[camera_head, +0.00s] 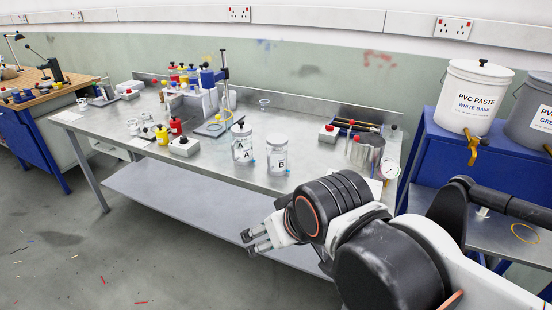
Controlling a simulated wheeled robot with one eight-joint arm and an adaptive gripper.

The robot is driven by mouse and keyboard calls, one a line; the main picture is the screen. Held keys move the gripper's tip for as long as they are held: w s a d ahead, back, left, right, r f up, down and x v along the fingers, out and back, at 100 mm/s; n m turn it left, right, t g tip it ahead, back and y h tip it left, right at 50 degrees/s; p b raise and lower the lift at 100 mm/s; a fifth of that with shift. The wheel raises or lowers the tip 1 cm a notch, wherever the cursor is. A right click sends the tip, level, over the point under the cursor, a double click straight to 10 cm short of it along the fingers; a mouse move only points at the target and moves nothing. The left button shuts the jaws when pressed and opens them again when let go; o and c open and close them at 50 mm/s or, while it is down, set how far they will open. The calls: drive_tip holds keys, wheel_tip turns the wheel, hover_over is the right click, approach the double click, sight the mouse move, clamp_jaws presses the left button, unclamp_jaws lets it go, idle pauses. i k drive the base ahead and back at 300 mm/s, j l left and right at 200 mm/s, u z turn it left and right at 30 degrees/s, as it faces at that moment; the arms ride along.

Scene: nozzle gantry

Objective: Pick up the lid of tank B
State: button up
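Tank B (277,159) is a clear, upright cylinder with a white label marked "B", on the steel table near its front edge. Its top (277,141) looks pale; the lid is too small to make out clearly. Tank A (243,150), similar and labelled "A", stands just to its left and slightly behind, with a black knob above it. My gripper (250,243) is in front of the table, lower in the picture than tank B and a little to its left. Its two dark fingertips are apart and nothing shows between them.
The steel table (318,133) has bare room right of tank B. Farther right are a metal pot (366,152) and a round gauge (390,169). A blue-and-grey gantry (208,95) and small coloured bottles stand behind left. White and grey buckets (473,97) stand at the right.

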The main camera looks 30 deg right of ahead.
sight(277, 158)
drive_tip(key=i+z, duration=0.15)
drive_tip(key=z, duration=0.3)
drive_tip(key=i+z, duration=0.15)
drive_tip(key=z, duration=0.3)
drive_tip(key=i+j+z, duration=0.15)
drive_tip(key=z, duration=0.35)
drive_tip(key=i+j+z, duration=0.1)
drive_tip(key=z, duration=0.35)
